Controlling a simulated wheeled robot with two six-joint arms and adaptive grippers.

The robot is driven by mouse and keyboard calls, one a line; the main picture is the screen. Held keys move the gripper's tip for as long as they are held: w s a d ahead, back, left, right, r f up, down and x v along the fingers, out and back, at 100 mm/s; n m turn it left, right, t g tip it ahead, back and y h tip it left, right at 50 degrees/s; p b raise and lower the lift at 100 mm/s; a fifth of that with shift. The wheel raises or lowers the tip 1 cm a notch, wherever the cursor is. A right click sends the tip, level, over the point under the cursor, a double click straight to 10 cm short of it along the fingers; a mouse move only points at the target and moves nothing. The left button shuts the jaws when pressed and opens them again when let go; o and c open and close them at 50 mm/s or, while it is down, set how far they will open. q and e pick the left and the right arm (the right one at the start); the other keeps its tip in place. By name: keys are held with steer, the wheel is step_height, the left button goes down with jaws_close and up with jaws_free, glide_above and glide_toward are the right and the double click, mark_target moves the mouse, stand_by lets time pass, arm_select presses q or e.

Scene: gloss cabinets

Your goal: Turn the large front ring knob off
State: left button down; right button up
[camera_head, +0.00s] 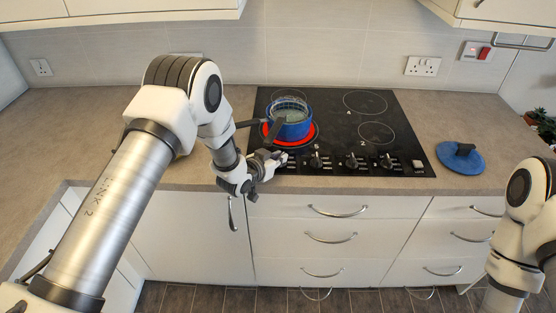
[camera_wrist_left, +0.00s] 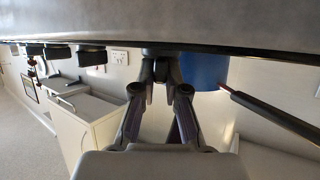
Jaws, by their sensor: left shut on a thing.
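The black hob (camera_head: 340,110) has a row of dark knobs along its front edge. The large front ring (camera_head: 310,140) glows red under a blue pot (camera_head: 291,130). My left gripper (camera_head: 279,158) is at the leftmost end of the knob row. In the left wrist view my left gripper (camera_wrist_left: 160,80) has its fingers closed on the end knob (camera_wrist_left: 158,51), which is mostly hidden between the fingertips. The blue pot also shows in the left wrist view (camera_wrist_left: 205,70), close beside the fingers. My right gripper is out of the picture.
Other knobs stand to the right, such as one knob (camera_head: 316,161) beside my left gripper. A blue lid (camera_head: 461,158) lies on the worktop (camera_head: 452,115) right of the hob. The other rings are empty.

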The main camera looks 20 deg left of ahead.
arm_select(q)
steer(key=n+y+b, duration=0.1)
steer(key=n+y, duration=0.1)
steer(key=y, duration=0.1)
steer(key=n+y+b, duration=0.1)
steer(key=shift+d+n+t+b, duration=0.3)
steer(key=shift+n+t+b, duration=0.05)
steer(key=shift+n+t, duration=0.05)
steer(key=shift+n+g+y+b, duration=0.3)
steer(key=shift+n+y+b, duration=0.3)
steer(key=shift+n+y, duration=0.9)
steer(key=shift+r+y, duration=0.1)
steer(key=shift+y, duration=0.2)
steer(key=c, duration=1.2)
jaws_free()
